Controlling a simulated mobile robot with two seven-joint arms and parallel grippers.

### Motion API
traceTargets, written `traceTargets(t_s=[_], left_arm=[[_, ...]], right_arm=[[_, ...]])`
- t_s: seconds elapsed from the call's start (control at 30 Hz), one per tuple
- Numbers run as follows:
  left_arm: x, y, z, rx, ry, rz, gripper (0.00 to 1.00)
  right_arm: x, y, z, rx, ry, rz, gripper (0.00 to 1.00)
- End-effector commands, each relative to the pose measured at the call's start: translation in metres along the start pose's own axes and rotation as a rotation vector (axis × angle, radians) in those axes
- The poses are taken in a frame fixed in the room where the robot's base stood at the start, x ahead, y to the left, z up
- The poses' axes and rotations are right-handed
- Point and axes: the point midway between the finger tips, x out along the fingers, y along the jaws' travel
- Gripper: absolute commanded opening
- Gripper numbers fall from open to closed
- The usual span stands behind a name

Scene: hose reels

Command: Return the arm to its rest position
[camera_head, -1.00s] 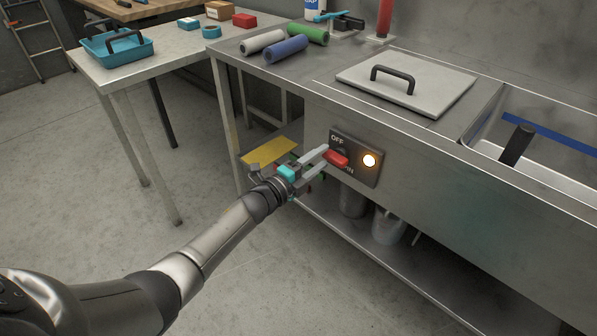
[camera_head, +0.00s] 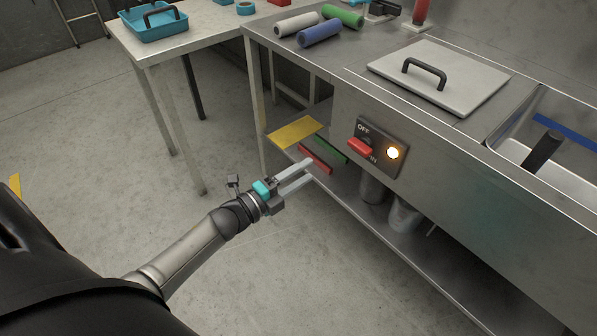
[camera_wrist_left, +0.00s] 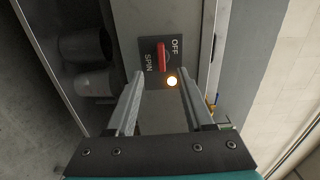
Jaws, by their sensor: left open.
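My left gripper (camera_head: 299,174) is open and empty, held in the air in front of the steel bench, to the lower left of the switch panel. The red switch knob (camera_head: 360,147) sits on a dark panel (camera_head: 384,165) marked OFF and IN in the head view. In the left wrist view the open fingers (camera_wrist_left: 157,104) point toward the bench front. The red knob (camera_wrist_left: 161,57) and lit lamp (camera_wrist_left: 172,81) show beyond them, apart from the fingers, with the words OFF and SPIN. My right gripper is not in view.
A lower shelf (camera_head: 395,243) holds grey containers (camera_head: 404,215) and flat yellow, red and green pieces. On top are a lid with a handle (camera_head: 440,85), several rolls (camera_head: 320,33) and a sink. A side table (camera_head: 200,42) holds a blue tray (camera_head: 152,24).

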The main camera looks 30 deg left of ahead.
Motion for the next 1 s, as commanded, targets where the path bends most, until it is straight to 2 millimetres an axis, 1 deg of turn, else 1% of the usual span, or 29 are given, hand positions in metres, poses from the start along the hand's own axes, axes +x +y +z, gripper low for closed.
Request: traceTargets(t_s=[0.1,0.2,0.67,0.73,0.77,0.87,0.97,1.0], left_arm=[[-0.007,-0.001,0.0,0.0,0.0,0.0,0.53],[-0.01,0.0,0.0,0.001,0.001,-0.001,0.53],[-0.01,0.0,0.0,0.001,0.0,0.0,0.53],[-0.011,0.003,0.0,-0.013,-0.007,0.009,0.53],[-0.012,0.007,0.001,-0.03,-0.017,0.02,0.53],[-0.022,0.037,0.005,-0.151,-0.086,0.094,0.53],[-0.046,0.092,0.007,-0.364,-0.219,0.227,0.53],[-0.061,0.117,0.006,-0.462,-0.286,0.288,0.53]], right_arm=[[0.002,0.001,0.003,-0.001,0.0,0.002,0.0],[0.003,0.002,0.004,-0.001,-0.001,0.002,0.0],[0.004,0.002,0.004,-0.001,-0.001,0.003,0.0],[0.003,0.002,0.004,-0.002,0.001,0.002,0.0],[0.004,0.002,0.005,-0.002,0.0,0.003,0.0],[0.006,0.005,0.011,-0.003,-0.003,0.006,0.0],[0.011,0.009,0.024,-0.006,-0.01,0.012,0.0],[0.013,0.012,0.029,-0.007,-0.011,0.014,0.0]])
